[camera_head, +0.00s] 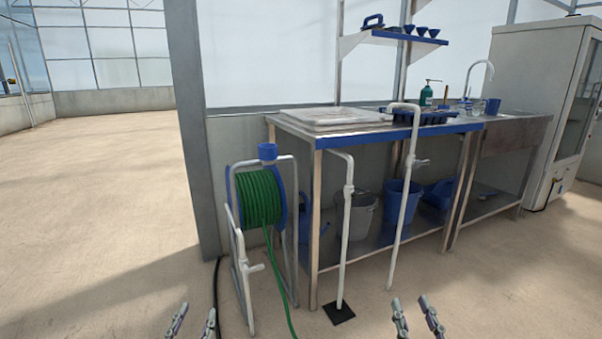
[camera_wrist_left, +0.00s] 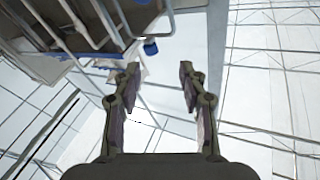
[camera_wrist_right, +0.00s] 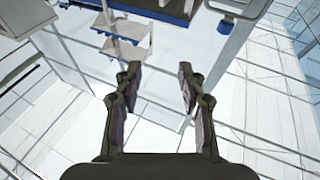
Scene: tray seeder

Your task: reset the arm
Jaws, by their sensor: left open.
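My left gripper (camera_head: 193,322) shows at the bottom edge of the head view, left of centre. Its two fingers are apart with nothing between them, as the left wrist view (camera_wrist_left: 159,85) also shows. My right gripper (camera_head: 416,316) shows at the bottom edge, right of centre. Its fingers are apart and empty, as the right wrist view (camera_wrist_right: 159,85) also shows. Neither gripper touches anything that I can see. Most of both arms is out of the head view.
A green hose reel (camera_head: 258,198) with a blue cup (camera_head: 267,152) stands ahead. White pipes (camera_head: 347,220) stand before a steel workbench (camera_head: 365,136). Buckets (camera_head: 400,205) sit beneath it. A grey post (camera_head: 190,130) rises left of the reel. The floor (camera_head: 100,210) at left is clear.

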